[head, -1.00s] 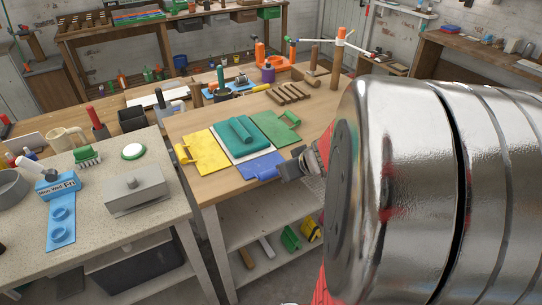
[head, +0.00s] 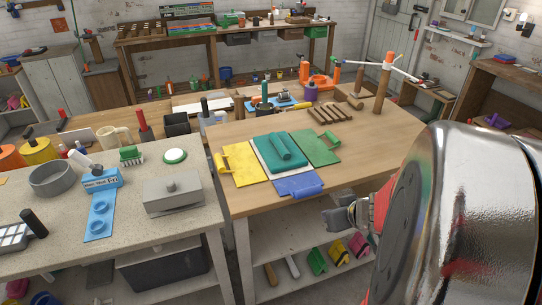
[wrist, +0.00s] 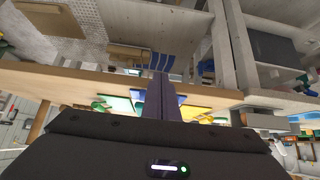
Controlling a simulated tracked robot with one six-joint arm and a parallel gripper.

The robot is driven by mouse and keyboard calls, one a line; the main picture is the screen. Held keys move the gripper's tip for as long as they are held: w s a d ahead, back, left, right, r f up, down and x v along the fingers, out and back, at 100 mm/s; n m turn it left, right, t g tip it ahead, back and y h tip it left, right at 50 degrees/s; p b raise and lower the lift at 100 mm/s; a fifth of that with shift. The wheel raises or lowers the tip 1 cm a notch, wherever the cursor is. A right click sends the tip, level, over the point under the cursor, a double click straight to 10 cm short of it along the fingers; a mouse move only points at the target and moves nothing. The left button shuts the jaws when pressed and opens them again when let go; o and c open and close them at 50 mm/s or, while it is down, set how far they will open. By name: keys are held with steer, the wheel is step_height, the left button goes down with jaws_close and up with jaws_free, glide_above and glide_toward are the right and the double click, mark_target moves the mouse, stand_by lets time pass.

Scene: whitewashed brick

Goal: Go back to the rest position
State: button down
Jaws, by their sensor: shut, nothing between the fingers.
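My gripper (head: 338,214) hangs in front of the wooden table's front edge, right of and below the blue sheet, in the head view. Its fingers (wrist: 160,98) are together in the wrist view, with nothing between them. My large shiny arm link fills the right of the head view and hides part of the table's right end. On the wooden table (head: 400,133) lie a yellow sheet (head: 237,175), a green sheet (head: 323,152) and a blue sheet (head: 298,186). A teal roll (head: 283,147) lies on the teal piece in the middle.
The shelf (head: 262,246) under the table holds brushes and colored items. A slatted wooden rack (head: 325,116) stands farther back.

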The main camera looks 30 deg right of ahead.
steer(key=s+a+r+g, duration=0.1)
steer(key=a+r, duration=0.3)
steer(key=a, duration=0.4)
steer(key=s+a+r+n+g, duration=0.1)
steer(key=s+a+r, duration=0.2)
steer(key=a+r, duration=0.2)
steer(key=s+a+r+y, duration=0.1)
steer(key=a+r, duration=0.3)
steer(key=a, duration=0.7)
steer(key=shift+s+r+g, duration=0.35)
steer(key=shift+s+g, duration=0.05)
steer(key=shift+s, duration=0.45)
